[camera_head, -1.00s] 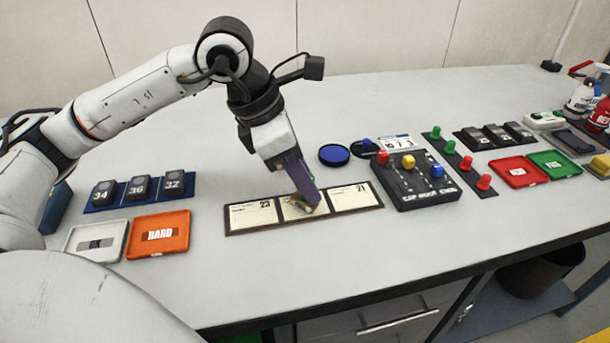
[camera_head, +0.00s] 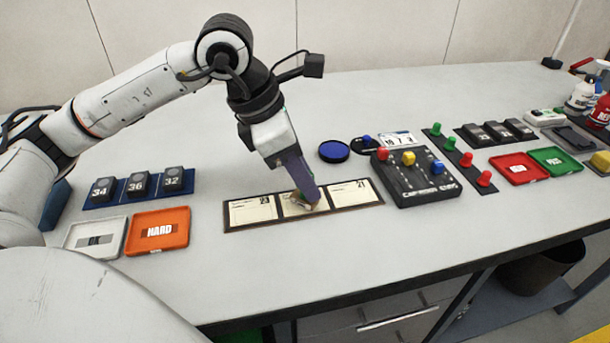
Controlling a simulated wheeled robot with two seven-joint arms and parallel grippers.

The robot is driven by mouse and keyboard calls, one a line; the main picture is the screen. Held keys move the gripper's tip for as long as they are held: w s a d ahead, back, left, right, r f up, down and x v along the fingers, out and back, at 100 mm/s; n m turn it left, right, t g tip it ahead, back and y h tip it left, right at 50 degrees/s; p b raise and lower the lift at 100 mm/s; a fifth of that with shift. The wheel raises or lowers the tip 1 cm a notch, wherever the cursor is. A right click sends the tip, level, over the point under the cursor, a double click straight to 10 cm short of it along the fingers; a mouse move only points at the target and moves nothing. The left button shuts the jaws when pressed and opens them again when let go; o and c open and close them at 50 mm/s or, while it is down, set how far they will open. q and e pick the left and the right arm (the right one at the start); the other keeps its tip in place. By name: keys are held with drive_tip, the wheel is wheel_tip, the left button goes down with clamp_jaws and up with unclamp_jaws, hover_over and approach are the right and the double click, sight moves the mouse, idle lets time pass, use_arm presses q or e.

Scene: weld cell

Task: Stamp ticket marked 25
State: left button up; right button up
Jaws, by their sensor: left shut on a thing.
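A dark tray (camera_head: 229,230) holds three cream tickets side by side. The left ticket (camera_head: 250,212) seems to read 23 and the right ticket (camera_head: 350,194) 21. The middle ticket (camera_head: 290,210) is partly covered by my left gripper (camera_head: 308,197), so its number is hidden. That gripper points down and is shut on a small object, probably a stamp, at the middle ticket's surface. The held object is mostly hidden, and I cannot tell whether it touches the paper. A round blue ink pad (camera_head: 333,151) lies behind the tickets. My right gripper is not in view.
A dark box with coloured knobs (camera_head: 418,185) stands right of the tickets. A blue rack (camera_head: 102,205) holds blocks marked 34, 36 and 32. White (camera_head: 70,252) and orange (camera_head: 182,243) trays lie at front left. Red (camera_head: 516,180) and green (camera_head: 570,170) trays lie at right.

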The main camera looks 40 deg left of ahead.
use_arm(q)
drive_tip(key=shift+f+b, duration=0.45)
idle(1.4)
drive_tip(key=shift+s, duration=0.1)
drive_tip(key=shift+r+p, duration=2.7)
drive_tip(key=shift+r, duration=0.95)
drive_tip(key=shift+f, duration=0.1)
